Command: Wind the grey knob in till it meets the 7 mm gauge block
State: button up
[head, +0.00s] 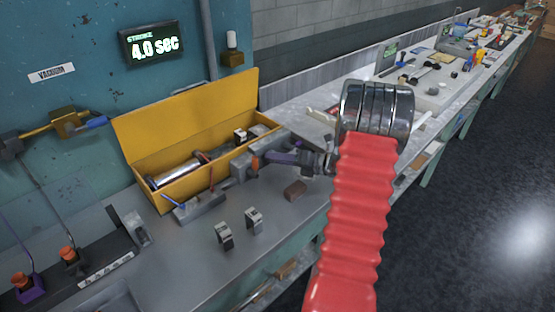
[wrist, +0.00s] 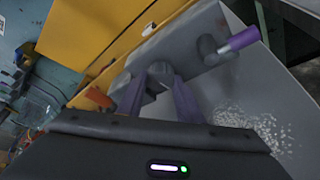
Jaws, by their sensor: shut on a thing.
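My gripper (wrist: 150,78) has purple fingers shut on a small grey knob (wrist: 160,71) on the side of a grey metal fixture (wrist: 185,42). In the head view my gripper (head: 274,157) reaches left to that fixture (head: 242,172), beside the yellow box; the knob is hard to make out there. Two small blocks with pale marked faces, a left one (head: 224,236) and a right one (head: 253,219), stand apart on the bench in front. Their markings are too small to read, so I cannot tell which is 7 mm. The gap between knob and any block is not visible.
An open yellow box (head: 170,185) holds a metal cylinder behind the fixture. A brown block (head: 295,190) lies near my wrist. A purple-ended rod (wrist: 240,39) sticks out of the fixture. The front bench (head: 185,265) is partly clear.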

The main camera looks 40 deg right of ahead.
jog(key=shift+d, duration=0.15)
jog(key=o, duration=1)
jog(key=shift+o, duration=0.2)
jog(key=v, duration=1.3)
jog(key=shift+s, duration=0.4)
